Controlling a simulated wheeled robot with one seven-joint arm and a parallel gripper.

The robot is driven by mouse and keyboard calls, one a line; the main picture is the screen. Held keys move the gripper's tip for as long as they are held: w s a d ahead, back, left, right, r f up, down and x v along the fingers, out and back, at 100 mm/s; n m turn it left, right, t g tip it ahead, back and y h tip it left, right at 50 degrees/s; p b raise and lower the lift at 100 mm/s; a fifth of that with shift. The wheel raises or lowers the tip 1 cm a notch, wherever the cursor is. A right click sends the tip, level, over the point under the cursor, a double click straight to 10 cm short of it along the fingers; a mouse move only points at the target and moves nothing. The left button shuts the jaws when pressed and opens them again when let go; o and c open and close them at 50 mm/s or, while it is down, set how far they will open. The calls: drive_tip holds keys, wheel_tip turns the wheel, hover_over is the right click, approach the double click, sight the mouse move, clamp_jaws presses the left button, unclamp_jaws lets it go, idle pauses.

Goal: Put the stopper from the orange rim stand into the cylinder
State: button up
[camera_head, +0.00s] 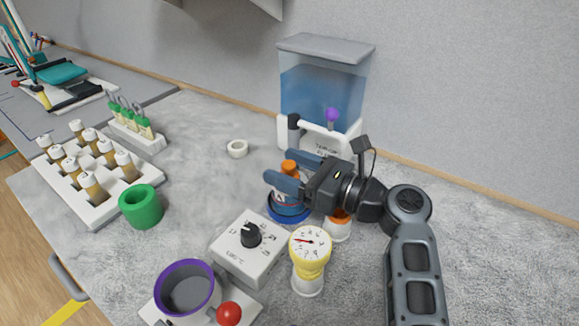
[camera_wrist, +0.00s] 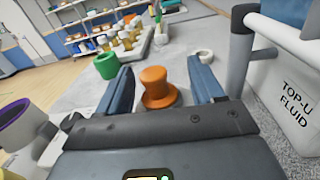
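The orange stopper (camera_wrist: 158,88) is upright between the two fingers of my gripper (camera_wrist: 163,88) in the wrist view, with gaps on both sides. In the head view the stopper (camera_head: 290,167) shows between the fingertips of my gripper (camera_head: 283,180), directly above the cylinder with a blue base (camera_head: 289,211). The fingers partly hide the cylinder, and I cannot tell how deep the stopper sits in it. My gripper is open and not touching the stopper. The white orange rim stand (camera_head: 338,229) is beneath my gripper, its top partly hidden.
A tank of blue fluid (camera_head: 322,95) stands behind my gripper. A yellow gauge (camera_head: 309,252), a dial box (camera_head: 247,250) and a purple-rimmed pot (camera_head: 186,290) are in front. A green ring (camera_head: 141,207) and a vial rack (camera_head: 98,205) are left. A white ring (camera_head: 237,149) lies behind.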

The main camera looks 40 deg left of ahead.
drive_tip(key=shift+r, duration=0.15)
drive_tip(key=shift+d+r, duration=0.1)
drive_tip(key=shift+d, duration=0.15)
drive_tip(key=d+p, duration=0.1)
drive_tip(key=d, duration=0.2)
drive_tip(key=w+d+p, duration=0.1)
drive_tip(key=d+p, duration=0.1)
drive_tip(key=d, duration=0.1)
drive_tip(key=d+p, duration=0.2)
drive_tip(key=d, duration=0.2)
drive_tip(key=shift+w+d, duration=0.1)
drive_tip(key=shift+w, duration=0.05)
drive_tip(key=shift+d, duration=0.65)
